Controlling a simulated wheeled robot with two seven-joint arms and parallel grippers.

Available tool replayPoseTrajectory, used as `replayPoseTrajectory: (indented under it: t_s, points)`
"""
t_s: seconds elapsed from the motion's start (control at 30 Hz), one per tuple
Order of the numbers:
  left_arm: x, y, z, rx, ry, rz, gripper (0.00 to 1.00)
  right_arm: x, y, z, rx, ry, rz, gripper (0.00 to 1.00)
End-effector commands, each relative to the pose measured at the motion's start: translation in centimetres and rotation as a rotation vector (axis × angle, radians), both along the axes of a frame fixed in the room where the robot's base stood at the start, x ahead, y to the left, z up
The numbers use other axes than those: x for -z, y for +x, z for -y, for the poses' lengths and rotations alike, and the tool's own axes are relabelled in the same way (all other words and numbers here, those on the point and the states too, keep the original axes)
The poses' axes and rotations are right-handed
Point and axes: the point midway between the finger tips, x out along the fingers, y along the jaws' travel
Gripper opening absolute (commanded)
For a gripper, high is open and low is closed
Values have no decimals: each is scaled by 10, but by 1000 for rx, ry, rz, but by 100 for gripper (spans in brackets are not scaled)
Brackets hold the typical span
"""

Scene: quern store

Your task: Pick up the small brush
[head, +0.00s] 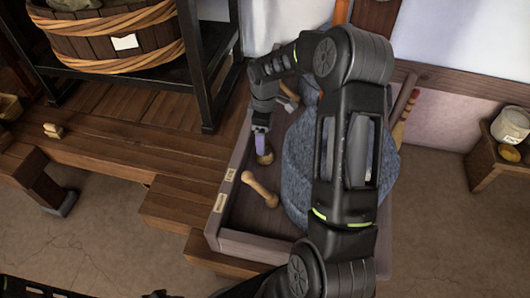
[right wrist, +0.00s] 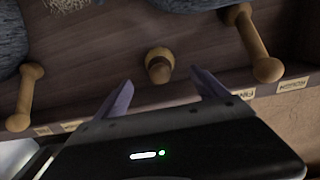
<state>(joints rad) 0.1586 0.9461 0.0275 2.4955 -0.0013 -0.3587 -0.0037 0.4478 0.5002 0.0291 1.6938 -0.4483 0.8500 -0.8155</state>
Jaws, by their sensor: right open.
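A short wooden piece with a round knob (right wrist: 158,66) stands in the tray, seen nearly end-on in the right wrist view; it also shows in the head view (head: 265,158). It may be the small brush, but I see no bristles on it. My right gripper (right wrist: 160,92) is open, its two purple fingers apart on either side of the knob's line and not touching it. In the head view this gripper (head: 262,143) is just above the knob. My left gripper is not in view.
The wooden tray (head: 222,240) has labels on its left rim. One wooden handle (head: 262,190) lies nearer, and another (right wrist: 25,97) lies on the other side. A grey stone quern (head: 298,165) is close to the right, partly hidden by my arm. A black rack (head: 205,60) stands left.

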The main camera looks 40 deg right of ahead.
Motion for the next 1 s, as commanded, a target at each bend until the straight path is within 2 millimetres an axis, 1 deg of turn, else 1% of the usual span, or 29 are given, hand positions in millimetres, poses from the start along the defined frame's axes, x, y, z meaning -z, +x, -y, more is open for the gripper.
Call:
replayPoseTrajectory:
  t_s: [0.03, 0.13, 0.43, 0.53, 0.63, 0.8, 0.9, 1.0]
  points:
    - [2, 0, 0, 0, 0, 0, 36, 8, -1, 0, 0, 1, -2, 82]
    - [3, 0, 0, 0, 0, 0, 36, 17, -1, 0, 0, 1, -2, 82]
    - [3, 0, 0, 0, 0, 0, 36, 19, 0, 0, 0, 0, 0, 82]
    - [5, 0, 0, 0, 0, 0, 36, 24, -1, 0, 0, 0, -1, 82]
    - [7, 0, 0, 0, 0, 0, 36, 36, -2, 1, 0, 0, -3, 82]
    - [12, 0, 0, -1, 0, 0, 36, 62, -2, 1, 0, 1, -3, 82]
    - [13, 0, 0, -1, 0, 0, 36, 69, -1, 1, 0, 0, -1, 82]
    - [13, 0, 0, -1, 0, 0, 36, 71, -1, 1, 0, -1, -1, 82]
